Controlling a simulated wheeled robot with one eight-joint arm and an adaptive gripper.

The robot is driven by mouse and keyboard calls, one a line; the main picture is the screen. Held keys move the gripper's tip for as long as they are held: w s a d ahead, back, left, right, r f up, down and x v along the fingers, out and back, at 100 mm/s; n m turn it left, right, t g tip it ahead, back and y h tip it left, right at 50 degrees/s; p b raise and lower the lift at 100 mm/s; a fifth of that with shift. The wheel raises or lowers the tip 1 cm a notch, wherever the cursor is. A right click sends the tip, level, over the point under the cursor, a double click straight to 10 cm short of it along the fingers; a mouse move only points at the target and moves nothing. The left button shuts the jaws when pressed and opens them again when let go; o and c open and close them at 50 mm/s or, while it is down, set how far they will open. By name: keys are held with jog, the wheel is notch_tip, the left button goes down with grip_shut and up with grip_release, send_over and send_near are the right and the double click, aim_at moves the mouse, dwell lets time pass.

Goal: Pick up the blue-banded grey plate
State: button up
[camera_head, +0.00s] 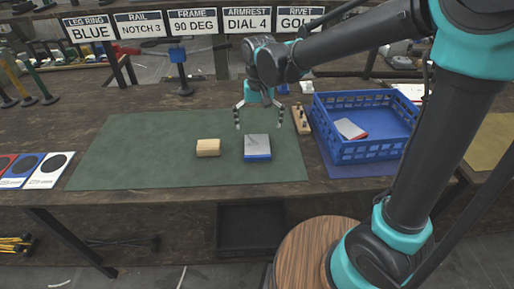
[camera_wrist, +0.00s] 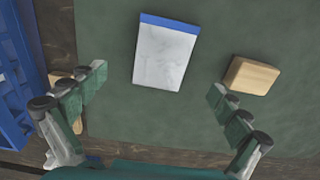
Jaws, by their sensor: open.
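The blue-banded grey plate (camera_head: 257,146) lies flat on the green mat (camera_head: 130,150), its blue band toward the front edge of the table. In the wrist view the plate (camera_wrist: 163,57) shows whole, with its blue band at the far end. My gripper (camera_head: 259,124) is open and empty, above the mat and a little behind the plate. In the wrist view the fingers of my gripper (camera_wrist: 157,85) are spread wide, with the plate ahead of and between them. The gripper does not touch the plate.
A wooden block (camera_head: 208,148) lies left of the plate. A blue crate (camera_head: 350,151) at the right holds a grey plate with a red band (camera_head: 350,129). A wooden peg holder (camera_head: 301,119) stands between mat and crate. Cards (camera_head: 45,171) lie at the far left.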

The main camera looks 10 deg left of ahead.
aim_at(257, 145)
jog(key=shift+w+a+f, duration=0.1)
jog(key=shift+a+f, duration=0.05)
jog(key=shift+f, duration=1.9)
jog(key=shift+a+f, duration=0.1)
jog(key=shift+f, duration=1.95)
jog(key=c, duration=1.8)
jog(key=shift+c, duration=0.2)
